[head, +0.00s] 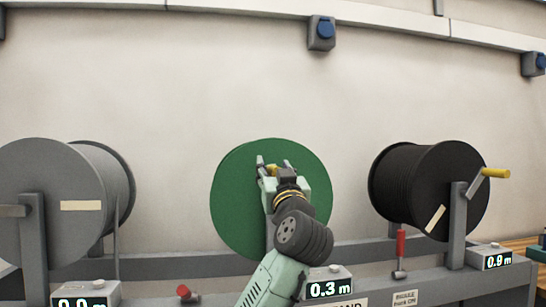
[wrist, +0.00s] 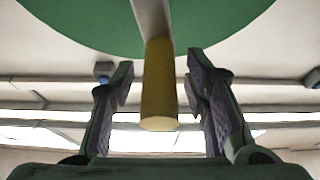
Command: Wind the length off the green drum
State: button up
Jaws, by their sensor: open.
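The green drum (head: 235,205) stands in the middle of the stand, partly hidden by my arm. It also fills the top of the wrist view (wrist: 75,20). Its crank has a grey arm (wrist: 150,15) and a yellow handle (wrist: 158,85). My gripper (head: 270,168) is in front of the drum, above its middle. In the wrist view, the open fingers (wrist: 158,80) are on either side of the yellow handle, with a gap at each side. A display (head: 328,289) below the green drum reads 0.3 m.
A grey drum (head: 45,235) stands at left and a black drum (head: 460,190) with a yellow crank handle (head: 494,173) at right. A red-handled lever (head: 400,245) stands upright by the black drum; another red handle (head: 185,292) is low at left.

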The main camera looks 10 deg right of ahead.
jog(key=shift+x, duration=1.05)
grip_shut()
jog(key=shift+d, duration=0.15)
